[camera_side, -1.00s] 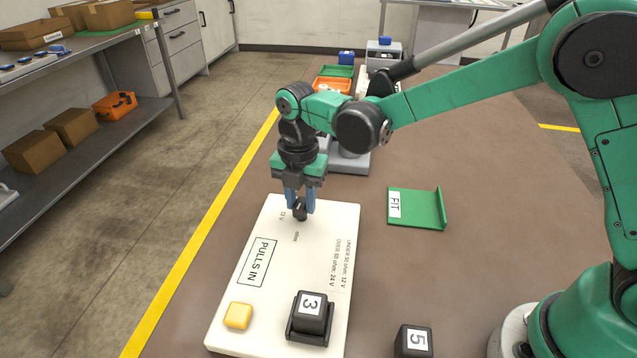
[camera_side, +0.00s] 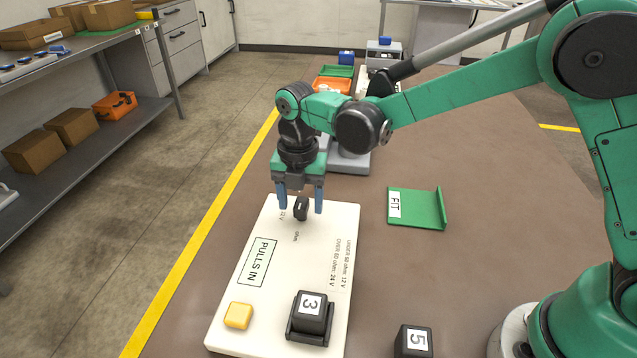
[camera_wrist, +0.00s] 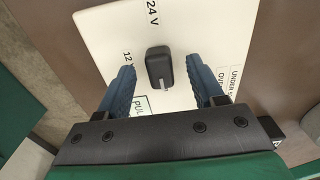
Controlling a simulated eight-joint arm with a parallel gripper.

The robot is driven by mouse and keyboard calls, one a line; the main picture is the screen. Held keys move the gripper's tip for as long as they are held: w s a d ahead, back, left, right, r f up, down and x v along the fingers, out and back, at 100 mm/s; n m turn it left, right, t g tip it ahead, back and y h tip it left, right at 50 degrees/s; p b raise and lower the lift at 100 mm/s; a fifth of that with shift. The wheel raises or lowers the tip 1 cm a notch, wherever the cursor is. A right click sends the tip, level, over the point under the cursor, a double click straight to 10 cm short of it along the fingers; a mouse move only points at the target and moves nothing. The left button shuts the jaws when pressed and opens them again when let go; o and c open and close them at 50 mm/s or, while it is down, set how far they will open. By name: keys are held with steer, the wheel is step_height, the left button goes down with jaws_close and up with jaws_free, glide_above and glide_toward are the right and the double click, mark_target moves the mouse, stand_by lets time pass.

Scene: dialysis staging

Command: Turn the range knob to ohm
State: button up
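The black range knob (camera_side: 301,208) stands on the far end of the white panel (camera_side: 275,222). In the wrist view the knob (camera_wrist: 159,66) has a pale mark at its lower end, pointing down the picture. "24 V" is printed above it and "12 V" to its left. The small "ohm" print (camera_side: 296,236) shows in the side view on the near side of the knob, roughly where the mark points; I cannot make it out in the wrist view. My gripper (camera_side: 300,207) is open, its blue fingers on either side of the knob, apart from it.
On the panel's near part are a yellow button (camera_side: 238,316) and a black block marked 3 (camera_side: 311,312) in a holder. A block marked 5 (camera_side: 413,341) and a green FIT tray (camera_side: 420,208) stand to the right. Brown table between them is clear.

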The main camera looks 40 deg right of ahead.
mark_target(302, 202)
steer(key=shift+r, duration=2.85)
steer(key=shift+d, duration=0.1)
